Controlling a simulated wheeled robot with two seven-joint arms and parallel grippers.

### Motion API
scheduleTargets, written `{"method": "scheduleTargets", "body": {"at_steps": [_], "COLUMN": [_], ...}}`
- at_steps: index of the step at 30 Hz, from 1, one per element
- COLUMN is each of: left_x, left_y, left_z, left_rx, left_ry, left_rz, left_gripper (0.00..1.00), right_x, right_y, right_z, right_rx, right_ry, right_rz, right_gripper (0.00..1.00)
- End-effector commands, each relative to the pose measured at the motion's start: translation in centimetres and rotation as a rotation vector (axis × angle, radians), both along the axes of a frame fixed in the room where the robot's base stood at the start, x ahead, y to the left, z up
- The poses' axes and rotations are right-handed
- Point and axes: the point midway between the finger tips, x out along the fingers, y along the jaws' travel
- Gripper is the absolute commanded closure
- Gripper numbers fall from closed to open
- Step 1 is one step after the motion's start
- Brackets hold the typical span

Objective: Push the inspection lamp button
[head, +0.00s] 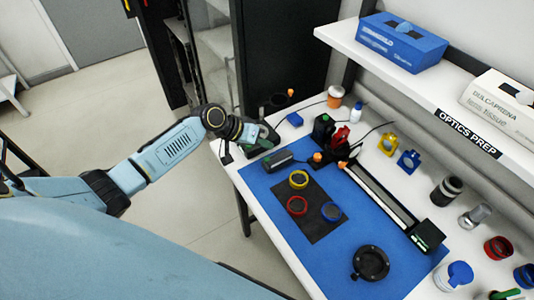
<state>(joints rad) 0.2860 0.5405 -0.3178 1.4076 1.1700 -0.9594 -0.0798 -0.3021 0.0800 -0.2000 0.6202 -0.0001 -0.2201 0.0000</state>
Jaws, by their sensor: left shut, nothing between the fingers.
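My left arm reaches in from the left, and my left gripper (264,142) is over the far left corner of the white bench (274,226). It is shut and holds nothing. I cannot pick out the inspection lamp button for certain; the gripper may hide it. A dark device (277,161) lies on the blue mat just below the gripper in the picture. I cannot tell whether the gripper touches anything. My right gripper is not in view.
The blue mat (330,265) carries a black pad with yellow, red and blue rings, a rail (385,195) and a round black part (370,263). Small bottles, cables and coloured mounts stand behind. A shelf (350,40) with boxes overhangs the back. Floor is clear at left.

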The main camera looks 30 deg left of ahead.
Motion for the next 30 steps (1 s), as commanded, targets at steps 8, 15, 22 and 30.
{"method": "scheduleTargets", "body": {"at_steps": [8, 15, 22, 30], "left_x": [0.05, 0.08, 0.09, 0.09], "left_y": [0.07, 0.1, 0.1, 0.11], "left_z": [0.17, 0.19, 0.21, 0.22], "left_rx": [0.0, 0.001, 0.001, 0.002], "left_ry": [-0.002, -0.003, -0.003, -0.003], "left_rz": [0.002, 0.001, 0.001, 0.002], "left_gripper": [1.0, 1.0, 1.0, 1.0], "right_x": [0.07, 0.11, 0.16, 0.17], "right_y": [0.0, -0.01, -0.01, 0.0], "right_z": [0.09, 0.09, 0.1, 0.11], "right_rx": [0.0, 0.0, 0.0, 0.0], "right_ry": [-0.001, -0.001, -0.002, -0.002], "right_rz": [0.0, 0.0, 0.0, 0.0], "right_gripper": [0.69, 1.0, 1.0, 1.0]}}
